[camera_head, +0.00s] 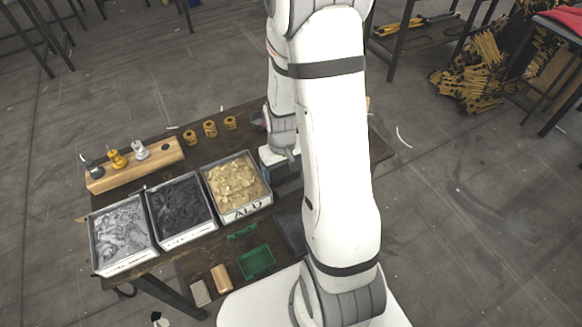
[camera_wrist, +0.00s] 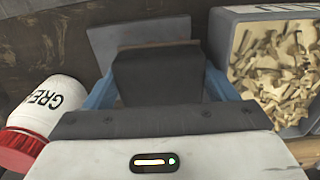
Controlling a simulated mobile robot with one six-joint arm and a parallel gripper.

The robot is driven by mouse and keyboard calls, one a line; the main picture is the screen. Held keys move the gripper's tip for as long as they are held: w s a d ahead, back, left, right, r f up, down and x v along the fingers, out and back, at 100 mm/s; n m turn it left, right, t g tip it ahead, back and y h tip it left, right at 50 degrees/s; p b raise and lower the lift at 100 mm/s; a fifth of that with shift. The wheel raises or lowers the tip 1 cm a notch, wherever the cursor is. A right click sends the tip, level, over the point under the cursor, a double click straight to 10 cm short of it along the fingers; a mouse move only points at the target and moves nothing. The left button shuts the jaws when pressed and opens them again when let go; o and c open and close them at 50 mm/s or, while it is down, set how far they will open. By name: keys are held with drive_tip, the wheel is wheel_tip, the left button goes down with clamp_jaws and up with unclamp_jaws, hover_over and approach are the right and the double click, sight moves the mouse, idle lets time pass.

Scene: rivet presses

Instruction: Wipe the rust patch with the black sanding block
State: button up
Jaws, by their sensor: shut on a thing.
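My gripper (camera_wrist: 158,82) shows in the wrist view with a blue finger on each side. It is shut on the black sanding block (camera_wrist: 152,70), which sits between the fingers. A flat grey plate (camera_wrist: 103,42) shows just behind the block and is partly covered by it; I cannot tell whether they touch. I cannot make out the rust patch in either view. In the head view my gripper (camera_head: 280,160) is low over the table, right of the bin of gold-coloured parts, and my arm hides most of that area.
A white GREASE-type container with a red cap (camera_wrist: 45,110) lies left of my gripper. A bin of brass-coloured pieces (camera_wrist: 232,65) stands close on the right. In the head view, a wooden rack (camera_head: 130,172), a silver-parts bin (camera_head: 97,252) and a green tray (camera_head: 257,262) stand left.

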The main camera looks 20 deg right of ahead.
drive_tip(key=shift+s+a+f, duration=0.15)
drive_tip(key=shift+s+a, duration=0.05)
drive_tip(key=shift+a, duration=0.45)
drive_tip(key=shift+d, duration=0.65)
drive_tip(key=shift+w+d+b, duration=0.2)
drive_tip(key=shift+d+b, duration=0.1)
drive_tip(key=shift+d, duration=1.55)
drive_tip(key=shift+s+f+b, duration=0.1)
drive_tip(key=shift+s+b, duration=0.05)
drive_tip(key=shift+b, duration=0.15)
drive_tip(key=shift+a+r, duration=0.2)
drive_tip(key=shift+a, duration=1.6)
drive_tip(key=shift+s+a+b, duration=0.15)
drive_tip(key=shift+a+b, duration=0.15)
drive_tip(key=shift+a, duration=0.55)
drive_tip(key=shift+d, duration=0.1)
drive_tip(key=shift+d+r, duration=0.25)
drive_tip(key=shift+d, duration=0.5)
